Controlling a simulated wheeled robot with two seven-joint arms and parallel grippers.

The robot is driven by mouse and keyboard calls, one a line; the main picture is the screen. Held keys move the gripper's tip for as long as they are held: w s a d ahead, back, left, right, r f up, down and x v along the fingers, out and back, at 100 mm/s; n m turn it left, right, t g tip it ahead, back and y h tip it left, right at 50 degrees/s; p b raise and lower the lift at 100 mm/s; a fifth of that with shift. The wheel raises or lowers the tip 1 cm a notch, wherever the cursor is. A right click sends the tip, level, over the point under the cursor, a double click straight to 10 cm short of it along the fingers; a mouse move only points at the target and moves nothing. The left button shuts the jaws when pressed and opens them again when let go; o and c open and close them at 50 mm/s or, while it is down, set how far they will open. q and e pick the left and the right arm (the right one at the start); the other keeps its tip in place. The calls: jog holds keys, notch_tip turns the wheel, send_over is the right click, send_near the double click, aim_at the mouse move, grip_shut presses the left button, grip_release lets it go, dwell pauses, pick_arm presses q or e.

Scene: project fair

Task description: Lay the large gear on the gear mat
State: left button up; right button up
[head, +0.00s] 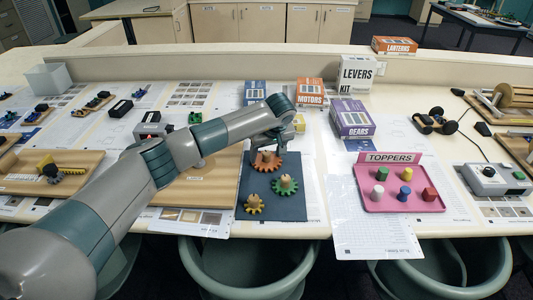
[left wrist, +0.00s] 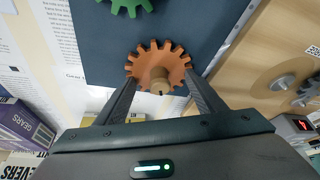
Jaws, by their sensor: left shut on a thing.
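The large gear, orange-brown with a wooden knob, shows in the head view (head: 266,163) and in the left wrist view (left wrist: 142,65). My right gripper is out of view.
A pink toppers tray (head: 400,202) with several colored pegs stands to the right. Wooden boards (head: 195,190) lie left of the mat. Boxes for motors (head: 310,92) and gears (head: 352,118) stand behind. The mat's front right part is bare.

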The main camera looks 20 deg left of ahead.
aim_at(270, 165)
pick_arm(q)
jog(key=shift+f, duration=0.2)
jog(key=o, duration=1.1)
jog(key=shift+c, duration=0.2)
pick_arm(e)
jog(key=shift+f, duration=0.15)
pick_arm(q)
jog(key=shift+r, duration=0.15)
jog(key=shift+r, duration=0.15)
jog(key=shift+d+r, duration=0.1)
jog(key=shift+r, duration=0.1)
jog(key=b+v, duration=0.3)
jog(key=v, duration=0.4)
jog(key=shift+s+f, duration=0.1)
jog(key=shift+b+v, duration=0.65)
jog(key=shift+v, duration=1.6)
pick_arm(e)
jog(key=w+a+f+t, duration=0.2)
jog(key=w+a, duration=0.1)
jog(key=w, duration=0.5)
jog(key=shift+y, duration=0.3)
